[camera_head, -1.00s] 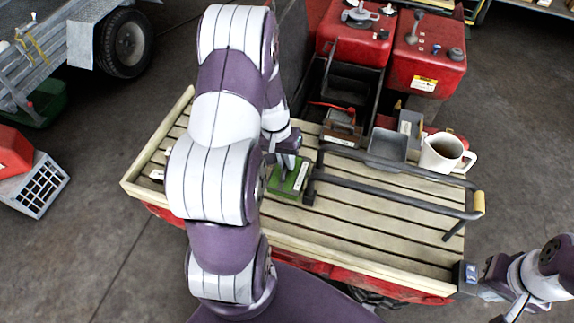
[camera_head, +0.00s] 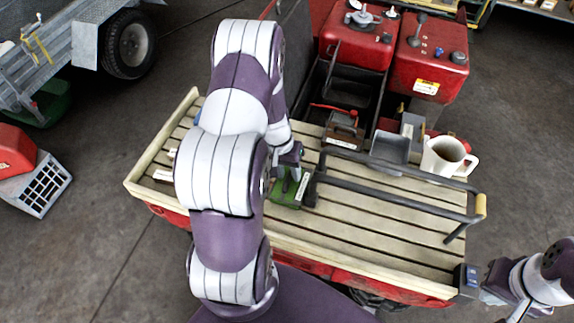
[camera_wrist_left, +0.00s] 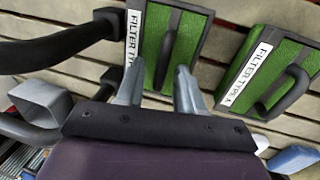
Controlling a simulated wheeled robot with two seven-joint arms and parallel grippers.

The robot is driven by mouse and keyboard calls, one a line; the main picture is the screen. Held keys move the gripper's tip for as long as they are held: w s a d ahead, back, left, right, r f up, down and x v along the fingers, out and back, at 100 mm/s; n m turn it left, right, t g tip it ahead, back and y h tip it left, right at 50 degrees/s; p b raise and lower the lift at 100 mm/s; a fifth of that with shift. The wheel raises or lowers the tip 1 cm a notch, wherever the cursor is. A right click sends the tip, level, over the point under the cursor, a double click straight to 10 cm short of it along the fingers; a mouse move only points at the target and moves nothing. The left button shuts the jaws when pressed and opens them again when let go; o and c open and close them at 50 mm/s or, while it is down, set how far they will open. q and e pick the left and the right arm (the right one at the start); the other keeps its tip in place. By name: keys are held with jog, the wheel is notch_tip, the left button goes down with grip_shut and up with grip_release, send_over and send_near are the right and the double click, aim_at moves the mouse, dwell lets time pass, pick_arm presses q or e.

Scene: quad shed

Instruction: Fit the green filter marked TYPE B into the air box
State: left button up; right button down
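A green filter with a black frame and handle (camera_wrist_left: 153,43) lies below my left gripper (camera_wrist_left: 158,88). Its white label reads "FILTER TY"; a finger hides the last letter. The handle stands between the two spread fingers, with gaps on both sides. The filter also shows in the head view (camera_head: 286,194), partly covered by the gripper. A second green filter, labelled TYPE A (camera_wrist_left: 275,75), lies to its right in the wrist view. A dark open box (camera_head: 350,92) between the red tanks may be the air box. My right gripper (camera_head: 482,282) is at the lower right, its fingers unclear.
The slatted wooden rack (camera_head: 385,225) carries a black tubular bar (camera_head: 400,198) close right of the filter. The rack's front right is mostly clear.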

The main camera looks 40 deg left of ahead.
pick_arm(q)
notch_tip(320, 180, up, 12)
jog(key=a+b, duration=0.2)
jog(key=s+d+r+m+y, duration=0.1)
jog(key=s+d+m, duration=0.1)
jog(key=d, duration=0.8)
jog(key=shift+s+d+r, duration=0.15)
jog(key=shift+s+d, duration=0.1)
jog(key=shift+s, duration=0.5)
jog(key=shift+o, duration=0.6)
jog(key=s+d+m+y, duration=0.1)
jog(key=s+d, duration=0.2)
jog(key=d, duration=0.2)
jog(key=shift+s+r+m+t, duration=0.2)
jog(key=shift+r+m+t, duration=0.05)
jog(key=shift+m+t, duration=0.05)
jog(key=n+g+y+p, duration=0.2)
jog(key=n+p, duration=0.1)
jog(key=p, duration=0.1)
send_over(292, 190)
notch_tip(292, 190, down, 5)
jog(key=f, duration=0.2)
jog(key=a+f, duration=0.1)
jog(key=f, duration=0.2)
jog(key=f+p, duration=0.1)
jog(key=f, duration=0.1)
jog(key=shift+a+f, duration=0.15)
jog(key=shift+f, duration=0.4)
grip_shut()
